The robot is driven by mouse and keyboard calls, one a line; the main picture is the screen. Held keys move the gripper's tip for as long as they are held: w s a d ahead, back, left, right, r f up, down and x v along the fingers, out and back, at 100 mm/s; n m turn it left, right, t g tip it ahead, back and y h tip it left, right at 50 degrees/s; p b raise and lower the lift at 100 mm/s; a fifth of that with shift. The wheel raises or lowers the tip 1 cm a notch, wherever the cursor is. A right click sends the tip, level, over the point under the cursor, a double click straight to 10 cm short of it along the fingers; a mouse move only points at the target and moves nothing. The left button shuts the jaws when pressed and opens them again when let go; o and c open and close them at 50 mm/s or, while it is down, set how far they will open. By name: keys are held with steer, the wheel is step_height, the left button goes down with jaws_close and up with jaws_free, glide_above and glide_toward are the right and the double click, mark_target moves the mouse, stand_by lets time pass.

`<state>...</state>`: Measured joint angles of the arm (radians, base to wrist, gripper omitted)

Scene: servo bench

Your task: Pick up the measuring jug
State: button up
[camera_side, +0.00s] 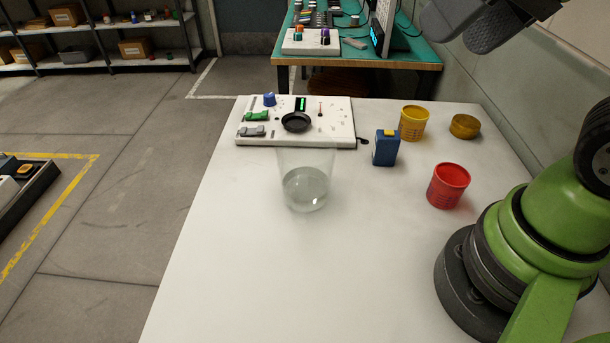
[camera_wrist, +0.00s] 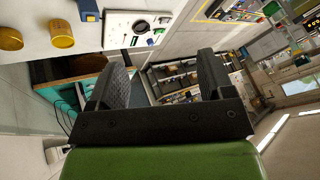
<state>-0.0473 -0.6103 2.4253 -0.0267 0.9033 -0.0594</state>
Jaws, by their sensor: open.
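The measuring jug (camera_side: 306,188) is a clear, see-through vessel with what looks like a little clear liquid in its lower part. It stands upright on the white table in the side view, just in front of the control board. I cannot make it out in the wrist view. My gripper (camera_wrist: 163,70) has its two dark fingers wide apart in the wrist view, with nothing between them. In the side view, part of my gripper shows high at the top right, well above the table and far from the jug; its fingertips are not clear there.
A white control board (camera_side: 345,130) with a black dish lies behind the jug. To the jug's right are a blue box-like tape measure (camera_side: 386,148), a yellow cup (camera_side: 413,123), a red cup (camera_side: 448,186) and a round yellow item (camera_side: 465,126). The table's front and left are clear.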

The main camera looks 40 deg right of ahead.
steer(key=w+a+f+n+g, duration=0.3)
steer(key=w+n, duration=0.1)
steer(key=w, duration=0.2)
steer(key=n+g+h, duration=0.2)
steer(key=n+g, duration=0.1)
steer(key=n, duration=0.4)
glide_above(300, 179)
steer(key=f, duration=1)
steer(key=shift+d+f, duration=0.25)
steer(key=shift+d, duration=0.05)
step_height(300, 179, down, 4)
steer(key=shift+a+f, duration=0.1)
steer(key=shift+f, duration=0.15)
step_height(300, 179, down, 6)
steer(key=shift+a+r, duration=0.1)
steer(key=shift+a, duration=0.05)
steer(key=c, duration=1.2)
